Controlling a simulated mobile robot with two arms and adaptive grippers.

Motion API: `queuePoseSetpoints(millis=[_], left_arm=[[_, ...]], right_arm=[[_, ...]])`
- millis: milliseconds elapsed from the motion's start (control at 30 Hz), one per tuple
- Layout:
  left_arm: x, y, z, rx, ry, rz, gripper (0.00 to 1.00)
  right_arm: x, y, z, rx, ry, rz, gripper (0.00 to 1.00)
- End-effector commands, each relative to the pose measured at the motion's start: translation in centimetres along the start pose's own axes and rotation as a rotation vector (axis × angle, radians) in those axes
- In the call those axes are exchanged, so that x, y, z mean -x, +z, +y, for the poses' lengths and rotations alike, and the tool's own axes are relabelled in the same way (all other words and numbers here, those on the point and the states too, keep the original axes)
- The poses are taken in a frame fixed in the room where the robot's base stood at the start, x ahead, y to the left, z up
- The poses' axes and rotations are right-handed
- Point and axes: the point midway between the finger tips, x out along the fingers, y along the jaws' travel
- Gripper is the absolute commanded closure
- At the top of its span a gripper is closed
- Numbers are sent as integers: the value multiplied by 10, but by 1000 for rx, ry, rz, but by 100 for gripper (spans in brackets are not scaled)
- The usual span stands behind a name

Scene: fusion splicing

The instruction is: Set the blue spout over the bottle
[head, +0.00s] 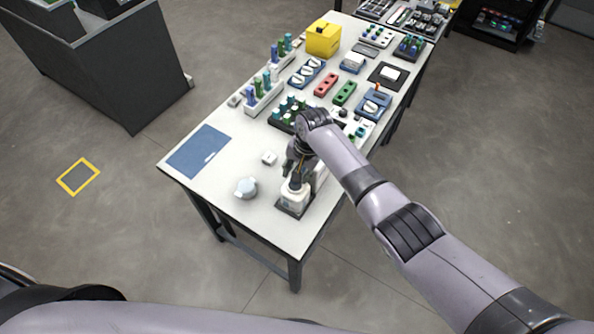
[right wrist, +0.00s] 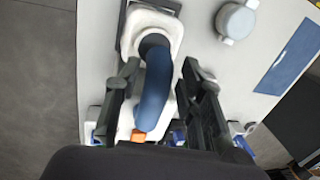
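A white bottle (head: 294,199) stands upright on a dark square tray (head: 287,211) near the front end of the table. It also shows at the top of the right wrist view (right wrist: 136,22). The curved blue spout (right wrist: 154,92) reaches from the bottle's dark round neck (right wrist: 154,42) down between my right fingers; I cannot tell how firmly it sits there. My right gripper (right wrist: 160,68) has its fingers apart on either side of the spout, with a visible gap at the right finger. In the head view my right gripper (head: 297,172) is right above the bottle. My left gripper is out of view.
A blue mat (head: 199,151) lies at the table's left corner. Racks, coloured trays and a yellow box (head: 323,38) crowd the table farther back.

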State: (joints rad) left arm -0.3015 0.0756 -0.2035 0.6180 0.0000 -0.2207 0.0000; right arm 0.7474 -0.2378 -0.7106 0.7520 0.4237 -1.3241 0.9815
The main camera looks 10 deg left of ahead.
Motion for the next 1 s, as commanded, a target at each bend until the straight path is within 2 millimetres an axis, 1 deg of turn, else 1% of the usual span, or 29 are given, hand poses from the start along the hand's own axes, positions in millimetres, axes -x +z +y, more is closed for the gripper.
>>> queuePoseSetpoints(millis=[167,367,533,667,900,1000], left_arm=[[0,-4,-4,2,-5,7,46],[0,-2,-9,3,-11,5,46],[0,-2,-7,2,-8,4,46],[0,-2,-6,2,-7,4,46],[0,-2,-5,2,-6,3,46],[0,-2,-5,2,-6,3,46]], right_arm=[[1,0,-1,2,0,1,57],[2,0,-1,2,-1,1,57],[12,-1,-1,3,-3,1,57],[30,-1,-1,3,-3,3,57],[79,-1,-1,3,-4,4,57],[97,-1,-1,2,-3,3,57]])
